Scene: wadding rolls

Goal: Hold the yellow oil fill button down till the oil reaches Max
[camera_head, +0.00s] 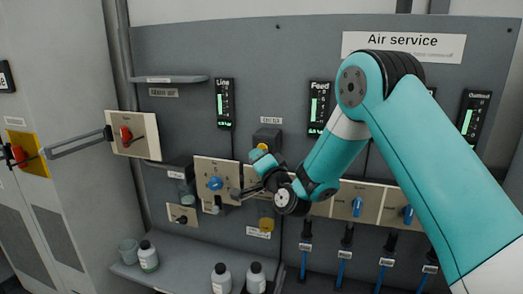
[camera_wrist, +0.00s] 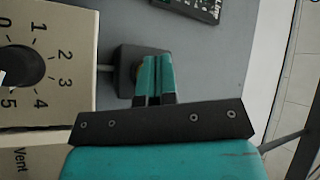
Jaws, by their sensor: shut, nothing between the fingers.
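A small yellow button (camera_head: 263,146) shows on the front of a dark box (camera_head: 268,135) on the grey panel. The label above it is too small to read surely. My gripper (camera_head: 257,154) is in front of this box, its fingers shut and empty. In the wrist view my gripper (camera_wrist: 154,62) covers most of the box's front, and the dark box (camera_wrist: 128,60) shows beside the fingers. I cannot tell whether the tips touch or press the button. A second yellow knob (camera_head: 266,224) sits lower on the panel. No oil level or Max mark can be made out.
A numbered dial plate (camera_wrist: 60,112) lies beside the fingers in the wrist view. A plate with a blue knob (camera_head: 215,183) is left of my gripper. Bottles (camera_head: 221,278) stand on the lower shelf (camera_head: 185,280). Gauges, including one marked Line (camera_head: 225,103), hang above.

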